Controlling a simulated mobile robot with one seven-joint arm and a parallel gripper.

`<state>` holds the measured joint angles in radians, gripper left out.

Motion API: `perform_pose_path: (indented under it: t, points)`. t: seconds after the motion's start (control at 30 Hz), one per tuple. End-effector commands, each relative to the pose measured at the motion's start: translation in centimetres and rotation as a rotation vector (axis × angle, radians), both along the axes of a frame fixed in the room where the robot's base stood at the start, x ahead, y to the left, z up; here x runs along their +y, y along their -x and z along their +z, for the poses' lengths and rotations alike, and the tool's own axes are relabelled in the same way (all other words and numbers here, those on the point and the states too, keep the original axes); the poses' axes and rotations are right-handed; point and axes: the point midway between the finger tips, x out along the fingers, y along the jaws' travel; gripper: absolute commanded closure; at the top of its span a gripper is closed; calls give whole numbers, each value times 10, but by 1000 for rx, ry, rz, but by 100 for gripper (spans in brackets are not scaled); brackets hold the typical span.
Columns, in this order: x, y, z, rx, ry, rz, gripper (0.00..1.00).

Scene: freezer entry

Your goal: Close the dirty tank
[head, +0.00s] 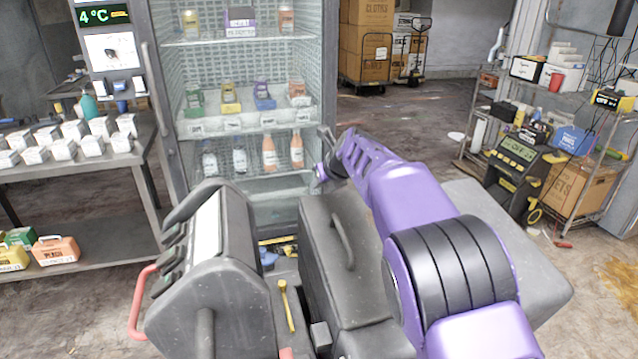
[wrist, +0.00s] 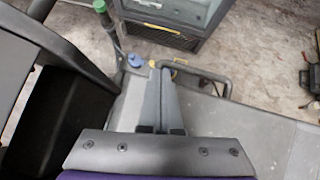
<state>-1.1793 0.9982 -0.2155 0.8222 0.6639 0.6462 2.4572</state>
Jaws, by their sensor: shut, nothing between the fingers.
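A dark grey tank-like box (head: 330,285) with a curved bar handle (head: 343,243) stands in front of me in the head view. I take it for the dirty tank, but no label shows. In the wrist view a grey panel (wrist: 245,130) with a bar handle (wrist: 205,72) lies to the right of my gripper. My gripper (wrist: 164,72) is shut and empty, its fingertips beside the handle's near end in the picture; contact cannot be told. In the head view my arm covers the box's right side, and the fingers are hard to make out.
A grey console (head: 215,270) with a red handle (head: 140,305) stands close on the left. A yellow rod (head: 287,305) lies between it and the box. A glass-door fridge (head: 245,110) stands ahead, a table (head: 70,170) at left and a shelf rack (head: 550,120) at right.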

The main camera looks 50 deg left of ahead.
Motion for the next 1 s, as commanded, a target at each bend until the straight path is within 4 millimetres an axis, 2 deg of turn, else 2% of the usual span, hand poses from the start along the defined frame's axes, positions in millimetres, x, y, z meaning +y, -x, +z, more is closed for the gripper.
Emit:
perform_pose_path:
  t: [0.17,0.37,1.0]
  points:
    - [-3,0,4,1,-1,-1,100]
    - [-19,3,21,0,-2,-1,100]
    - [-107,16,109,0,-2,0,100]
